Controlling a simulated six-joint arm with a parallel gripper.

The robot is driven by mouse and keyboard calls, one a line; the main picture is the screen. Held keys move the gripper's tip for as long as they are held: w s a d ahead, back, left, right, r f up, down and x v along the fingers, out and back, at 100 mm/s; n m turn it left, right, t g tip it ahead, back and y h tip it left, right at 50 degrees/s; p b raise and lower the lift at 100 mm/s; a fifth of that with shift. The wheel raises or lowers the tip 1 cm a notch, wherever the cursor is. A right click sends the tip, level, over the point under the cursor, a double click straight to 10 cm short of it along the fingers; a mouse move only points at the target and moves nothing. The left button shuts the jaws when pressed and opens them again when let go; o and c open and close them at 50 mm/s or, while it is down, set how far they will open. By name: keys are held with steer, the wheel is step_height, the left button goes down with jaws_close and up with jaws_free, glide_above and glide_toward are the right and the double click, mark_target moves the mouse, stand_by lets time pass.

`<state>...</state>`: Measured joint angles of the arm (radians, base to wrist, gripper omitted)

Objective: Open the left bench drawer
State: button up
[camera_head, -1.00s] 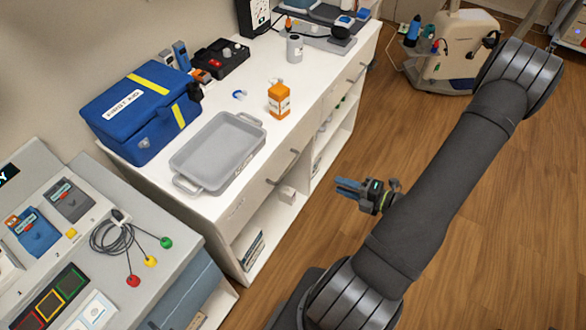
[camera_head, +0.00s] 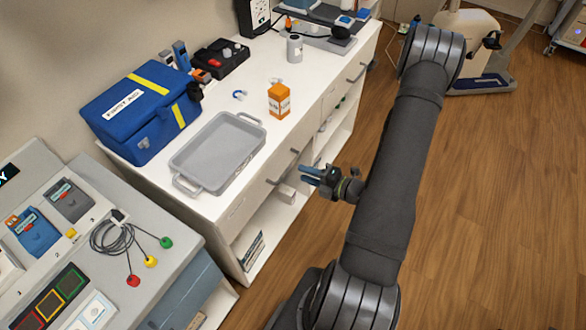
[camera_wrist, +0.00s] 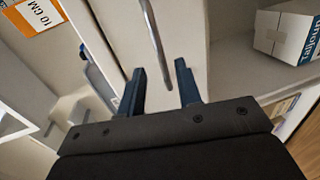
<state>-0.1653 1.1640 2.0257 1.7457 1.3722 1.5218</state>
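The left bench drawer (camera_head: 243,208) is in the near half of the white bench and looks closed. Its grey bar handle (camera_head: 284,167) sticks out from the front. My gripper (camera_head: 303,175) is in front of the bench, close to this handle, its fingers pointing at it. In the wrist view my gripper (camera_wrist: 159,67) is open, its two dark blue fingers apart. There the handle (camera_wrist: 154,42) runs down between the fingers in the picture. I see no grip on it; the exact gap in depth cannot be told.
The bench top (camera_head: 262,142) bears a grey tray (camera_head: 215,155), a blue first aid bag (camera_head: 140,110) and an orange box (camera_head: 279,100). Open shelves below hold a small white box (camera_head: 285,194). A second handle (camera_head: 357,73) is farther right.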

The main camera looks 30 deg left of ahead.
steer(key=shift+x, duration=2.75)
steer(key=shift+c, duration=0.2)
jaws_close()
